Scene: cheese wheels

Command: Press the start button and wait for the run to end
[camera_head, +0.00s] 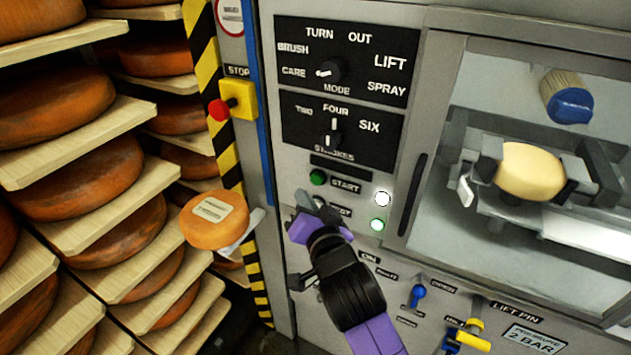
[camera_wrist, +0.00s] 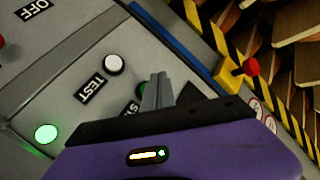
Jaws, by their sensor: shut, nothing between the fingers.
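The green start button (camera_head: 318,177) sits left of the START label on the grey machine panel. In the wrist view the green button (camera_wrist: 141,90) is partly hidden behind my fingers. My gripper (camera_head: 304,199) is shut and empty, just below the start button in the head view. In the wrist view its closed fingertips (camera_wrist: 158,76) overlap the button's edge; I cannot tell whether they touch the panel. The mode knob (camera_head: 330,70) points toward CARE and the strokes knob (camera_head: 333,136) toward FOUR. A white lamp (camera_head: 383,198) and a green lamp (camera_head: 377,224) are lit.
A red stop button (camera_head: 219,109) on a yellow box juts out at the left. A white button (camera_wrist: 113,64) lies beside the TEST label. Shelves of cheese wheels (camera_head: 95,190) fill the left. A pale cheese (camera_head: 530,171) is clamped behind the window. Blue and yellow valves sit below.

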